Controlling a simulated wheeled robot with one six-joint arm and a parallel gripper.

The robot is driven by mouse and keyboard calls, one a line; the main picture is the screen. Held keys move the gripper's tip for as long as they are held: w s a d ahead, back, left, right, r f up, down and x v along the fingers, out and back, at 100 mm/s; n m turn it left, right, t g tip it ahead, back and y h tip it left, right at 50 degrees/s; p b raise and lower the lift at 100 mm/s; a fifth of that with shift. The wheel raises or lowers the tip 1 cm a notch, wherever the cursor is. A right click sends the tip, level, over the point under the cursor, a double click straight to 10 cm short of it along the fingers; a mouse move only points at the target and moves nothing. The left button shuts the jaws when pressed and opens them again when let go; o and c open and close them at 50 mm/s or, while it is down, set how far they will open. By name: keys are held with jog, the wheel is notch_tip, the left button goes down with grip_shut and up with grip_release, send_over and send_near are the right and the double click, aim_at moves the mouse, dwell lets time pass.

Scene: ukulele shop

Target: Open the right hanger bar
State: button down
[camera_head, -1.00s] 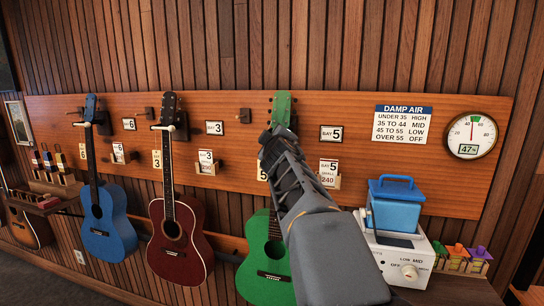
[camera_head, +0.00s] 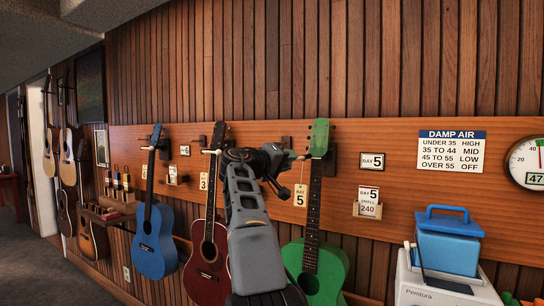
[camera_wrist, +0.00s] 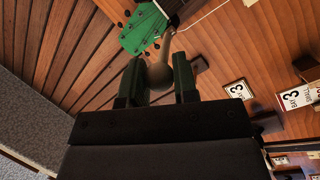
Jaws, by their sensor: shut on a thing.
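The green ukulele (camera_head: 317,220) hangs at the right of the board, with its headstock (camera_wrist: 143,30) at the top of the wrist view. The right hanger bar (camera_wrist: 160,72) shows there as a pale, rounded end between my two dark fingers. My gripper (camera_wrist: 158,78) is shut on this end. In the head view my gripper (camera_head: 284,160) is just left of the green headstock, and the bar's pale tip (camera_head: 303,157) shows beside it. My gripper and arm hide most of the bar in that view, so I cannot tell its angle.
A dark red ukulele (camera_head: 208,250) and a blue ukulele (camera_head: 155,240) hang to the left. A white machine with a blue tank (camera_head: 447,245) stands at the lower right.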

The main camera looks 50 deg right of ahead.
jog(key=shift+w+f+p, duration=0.15)
jog(key=shift+w+p, duration=0.4)
jog(key=shift+w, duration=0.6)
jog(key=c, duration=1.1)
grip_release()
jog(key=shift+w+f, duration=0.1)
jog(key=shift+c, duration=0.2)
jog(key=shift+o, duration=1.3)
jog(key=shift+d, duration=0.1)
jog(key=a+b, duration=0.2)
jog(key=a, duration=1.1)
jog(key=shift+w+a, duration=0.4)
jog(key=shift+w, duration=0.05)
